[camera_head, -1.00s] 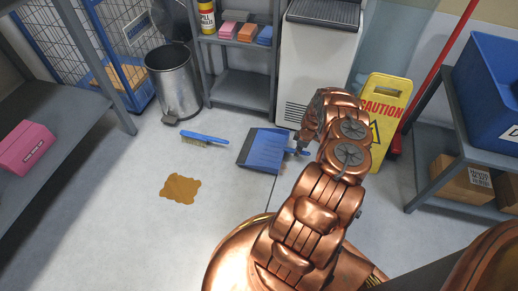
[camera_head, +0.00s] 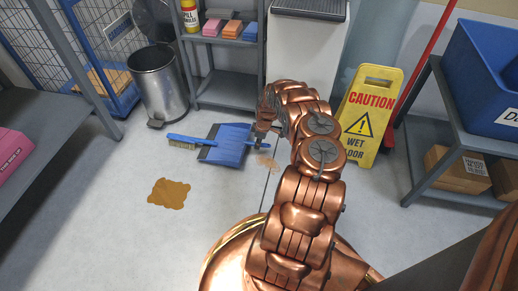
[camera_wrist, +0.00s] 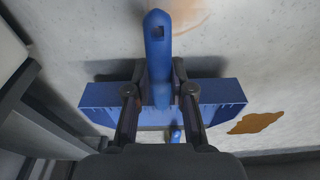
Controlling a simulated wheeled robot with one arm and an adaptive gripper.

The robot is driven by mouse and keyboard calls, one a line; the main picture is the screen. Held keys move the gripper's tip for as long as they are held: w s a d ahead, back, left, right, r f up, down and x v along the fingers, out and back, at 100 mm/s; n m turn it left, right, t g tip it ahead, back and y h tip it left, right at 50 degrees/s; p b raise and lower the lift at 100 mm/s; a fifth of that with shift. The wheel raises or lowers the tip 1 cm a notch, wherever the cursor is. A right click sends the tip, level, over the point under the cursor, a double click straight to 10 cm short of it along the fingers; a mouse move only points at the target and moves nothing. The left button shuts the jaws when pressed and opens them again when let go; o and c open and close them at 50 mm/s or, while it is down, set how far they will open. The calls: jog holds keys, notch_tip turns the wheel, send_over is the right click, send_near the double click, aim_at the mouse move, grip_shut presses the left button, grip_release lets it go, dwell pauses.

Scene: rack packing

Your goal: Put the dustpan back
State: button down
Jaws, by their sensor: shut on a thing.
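The blue dustpan (camera_head: 227,146) is at mid-floor in the head view, its pan pointing left. My gripper (camera_head: 262,137) is at its handle, on the right side of the pan. In the wrist view the handle (camera_wrist: 157,38) stands between the two fingers of my gripper (camera_wrist: 159,84), which are closed on it. The pan (camera_wrist: 95,95) spreads wide behind the fingers, and shadows fall on the floor beside it. It seems to be a little above the floor. The blue hand brush (camera_head: 183,142) lies on the floor; its handle end is partly hidden by the dustpan.
A brown spill (camera_head: 169,194) and a fainter tan patch (camera_head: 268,163) mark the floor. A metal bin (camera_head: 159,88), a grey shelf (camera_head: 228,92) and a white cabinet (camera_head: 303,60) stand behind. A yellow caution sign (camera_head: 365,120) stands right. The floor at front left is clear.

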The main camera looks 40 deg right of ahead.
notch_tip(320, 180, down, 3)
jog(key=shift+s+f+b, duration=0.1)
jog(key=shift+s+b, duration=0.05)
jog(key=shift+b, duration=0.5)
jog(key=c, duration=1)
grip_release()
